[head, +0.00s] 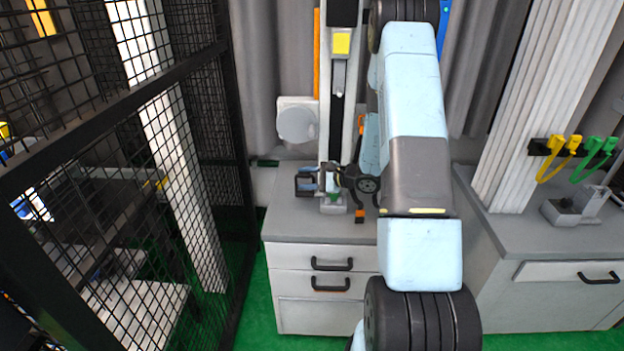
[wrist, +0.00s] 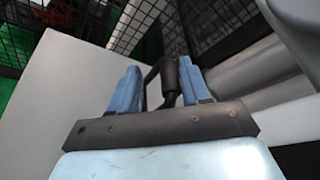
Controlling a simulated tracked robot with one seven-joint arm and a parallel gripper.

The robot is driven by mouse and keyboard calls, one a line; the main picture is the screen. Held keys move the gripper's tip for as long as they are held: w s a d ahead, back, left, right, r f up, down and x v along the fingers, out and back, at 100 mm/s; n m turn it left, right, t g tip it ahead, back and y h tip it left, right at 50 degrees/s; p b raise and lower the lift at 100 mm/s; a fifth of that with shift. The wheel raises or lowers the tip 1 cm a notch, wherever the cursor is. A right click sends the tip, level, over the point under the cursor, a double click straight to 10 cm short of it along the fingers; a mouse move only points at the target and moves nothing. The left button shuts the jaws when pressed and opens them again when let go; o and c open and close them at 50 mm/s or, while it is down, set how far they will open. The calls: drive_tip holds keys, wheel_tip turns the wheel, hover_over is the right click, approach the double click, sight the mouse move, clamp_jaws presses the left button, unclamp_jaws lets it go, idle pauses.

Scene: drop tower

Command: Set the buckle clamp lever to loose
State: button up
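The black squared loop (head: 304,184), which looks like the clamp lever, stands over the grey counter in the head view. Its dark handle (wrist: 170,80) shows in the wrist view between the two blue fingers. My gripper (wrist: 158,78) has its fingers well apart, one on each side of the handle. The handle lies close to the right finger; I cannot tell whether it touches. The clamp's body is not clear.
The grey counter (head: 300,222) has drawers below. An orange block (head: 359,216) lies near its front edge. A black mesh fence (head: 190,130) stands at left. A white column and a right counter with a grey device (head: 578,205) and yellow and green hooks (head: 560,158) stand at right.

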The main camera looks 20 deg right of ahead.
drive_tip(key=shift+s, duration=0.1)
drive_tip(key=v, duration=1.3)
drive_tip(key=shift+s+d, duration=0.2)
drive_tip(key=shift+d, duration=0.05)
drive_tip(key=shift+r, duration=0.1)
